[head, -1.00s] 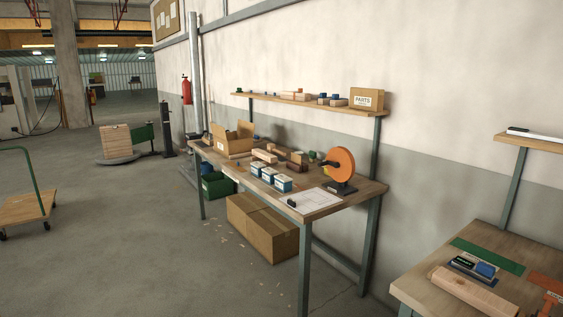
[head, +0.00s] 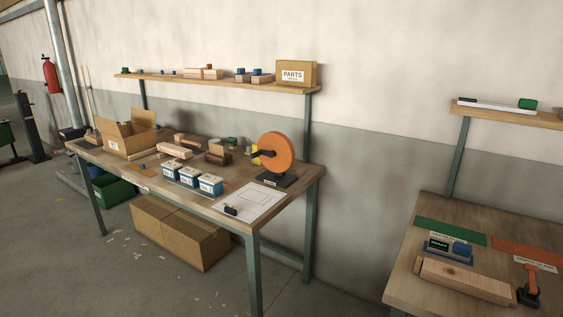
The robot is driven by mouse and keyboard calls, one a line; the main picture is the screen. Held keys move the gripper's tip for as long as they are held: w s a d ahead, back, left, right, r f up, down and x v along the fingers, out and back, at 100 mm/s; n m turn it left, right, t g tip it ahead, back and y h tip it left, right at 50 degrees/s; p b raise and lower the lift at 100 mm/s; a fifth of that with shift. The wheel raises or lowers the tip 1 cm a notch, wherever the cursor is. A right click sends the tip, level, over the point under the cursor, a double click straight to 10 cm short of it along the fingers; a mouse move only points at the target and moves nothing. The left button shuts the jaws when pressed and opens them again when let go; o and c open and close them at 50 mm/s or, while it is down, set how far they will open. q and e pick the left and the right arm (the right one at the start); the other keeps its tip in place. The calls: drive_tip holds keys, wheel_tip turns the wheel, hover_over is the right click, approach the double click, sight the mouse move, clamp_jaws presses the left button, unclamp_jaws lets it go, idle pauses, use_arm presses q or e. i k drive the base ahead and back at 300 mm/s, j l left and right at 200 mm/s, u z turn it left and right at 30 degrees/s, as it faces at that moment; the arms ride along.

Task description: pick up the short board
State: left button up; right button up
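Several pale wooden pieces show in the head view, and I cannot tell which one is the short board. A thick pale wooden piece (head: 465,280) lies near the front of the right bench, close to an orange and black tool. A smaller pale block (head: 174,151) lies on the left bench, behind the blue and white boxes. Pale wooden pieces (head: 203,73) also lie on the wall shelf. Neither of my grippers is in view.
The left bench (head: 284,193) holds an open cardboard box (head: 128,136), blue and white boxes (head: 210,184) and an orange disc tool (head: 277,153). The right bench (head: 405,280) carries a green mat (head: 450,231). A large carton (head: 180,232) stands under the left bench. Floor shows between the benches.

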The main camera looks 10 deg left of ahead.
sight(181, 150)
drive_tip(key=i+j+z, duration=0.1)
drive_tip(key=j, duration=0.3)
drive_tip(key=i+j, duration=0.25)
drive_tip(key=j, duration=0.15)
drive_tip(key=i+j+z, duration=0.15)
drive_tip(key=j, duration=0.25)
drive_tip(key=i+j+z, duration=0.1)
drive_tip(key=j, duration=0.3)
drive_tip(key=i+j, duration=0.15)
drive_tip(key=j, duration=0.25)
drive_tip(key=i+j+z, duration=0.15)
drive_tip(key=j, duration=0.3)
